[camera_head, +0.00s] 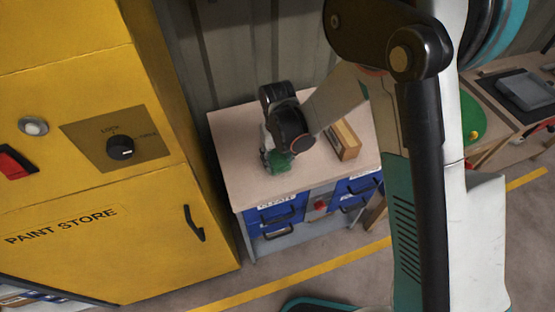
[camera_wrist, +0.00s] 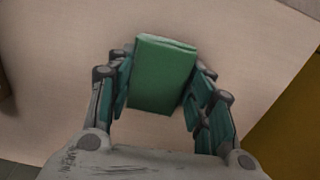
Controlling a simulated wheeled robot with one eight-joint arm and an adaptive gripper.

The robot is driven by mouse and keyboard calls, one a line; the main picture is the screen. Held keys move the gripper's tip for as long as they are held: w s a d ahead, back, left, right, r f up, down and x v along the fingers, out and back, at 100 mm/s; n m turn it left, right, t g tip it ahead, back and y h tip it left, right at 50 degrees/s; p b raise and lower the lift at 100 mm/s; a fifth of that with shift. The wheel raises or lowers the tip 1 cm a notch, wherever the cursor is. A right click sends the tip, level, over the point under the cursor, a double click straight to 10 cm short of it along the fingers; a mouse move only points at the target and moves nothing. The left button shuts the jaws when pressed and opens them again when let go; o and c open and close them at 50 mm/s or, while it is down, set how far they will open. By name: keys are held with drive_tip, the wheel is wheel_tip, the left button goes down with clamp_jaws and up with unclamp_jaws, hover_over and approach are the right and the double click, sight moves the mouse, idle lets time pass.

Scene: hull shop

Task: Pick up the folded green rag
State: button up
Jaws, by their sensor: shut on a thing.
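The folded green rag (camera_wrist: 162,75) sits between the fingers of my gripper (camera_wrist: 160,98) in the wrist view, with a finger against each side. In the head view the green rag (camera_head: 277,162) shows low at the end of my gripper (camera_head: 272,158), over the front left part of the pale bench top (camera_head: 235,165). My gripper is shut on the rag. Whether the rag touches the bench top or hangs just above it, I cannot tell. Part of the rag is hidden by my wrist and fingers in the head view.
A wooden box-like block (camera_head: 347,142) lies on the bench top right of my gripper. A yellow paint store cabinet (camera_head: 160,230) stands close at the left. Blue drawers (camera_head: 275,213) are under the bench top. A second bench with a grey case (camera_head: 525,90) is at the right.

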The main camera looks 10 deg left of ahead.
sight(277, 158)
wheel_tip(277, 158, up, 20)
drive_tip(key=p, duration=0.6)
